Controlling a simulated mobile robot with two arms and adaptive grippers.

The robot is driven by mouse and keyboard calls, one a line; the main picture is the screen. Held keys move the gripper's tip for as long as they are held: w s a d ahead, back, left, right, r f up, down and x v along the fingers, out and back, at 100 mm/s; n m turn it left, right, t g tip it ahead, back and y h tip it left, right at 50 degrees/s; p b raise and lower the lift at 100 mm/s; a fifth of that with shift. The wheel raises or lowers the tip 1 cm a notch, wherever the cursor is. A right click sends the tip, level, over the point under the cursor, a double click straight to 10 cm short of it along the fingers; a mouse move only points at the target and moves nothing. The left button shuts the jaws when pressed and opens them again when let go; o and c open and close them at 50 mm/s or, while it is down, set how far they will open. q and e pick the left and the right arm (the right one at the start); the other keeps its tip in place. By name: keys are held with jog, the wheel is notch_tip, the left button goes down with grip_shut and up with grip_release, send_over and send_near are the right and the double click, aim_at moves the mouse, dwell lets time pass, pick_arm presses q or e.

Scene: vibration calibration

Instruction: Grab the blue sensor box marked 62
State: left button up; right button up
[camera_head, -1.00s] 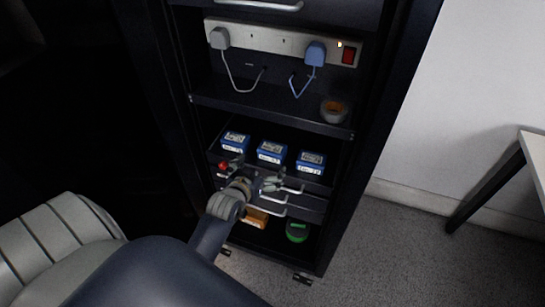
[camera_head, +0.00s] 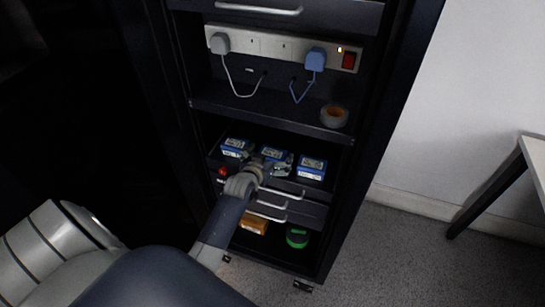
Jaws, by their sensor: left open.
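Three blue boxes with pale labels stand in a row on the lower shelf of the dark rack: a left box (camera_head: 236,147), a middle box (camera_head: 273,154) and a right box (camera_head: 312,167). The labels are too small to read, so I cannot tell which is marked 62. My left gripper (camera_head: 279,170) is open at the front of the middle box and hides its lower part. I cannot tell whether it touches that box. The right box stands clear to the right of the gripper. My right gripper is not in view.
A shelf (camera_head: 270,113) above the boxes carries a tape roll (camera_head: 334,116), below a power strip (camera_head: 270,45) with two plugs. Drawer handles (camera_head: 272,204) stick out below. An orange box (camera_head: 254,225) and a green round item (camera_head: 297,236) sit at the bottom. A red knob (camera_head: 222,171) is left.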

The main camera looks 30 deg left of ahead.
pick_arm(q)
jog(key=shift+x, duration=0.9)
jog(key=c, duration=1.2)
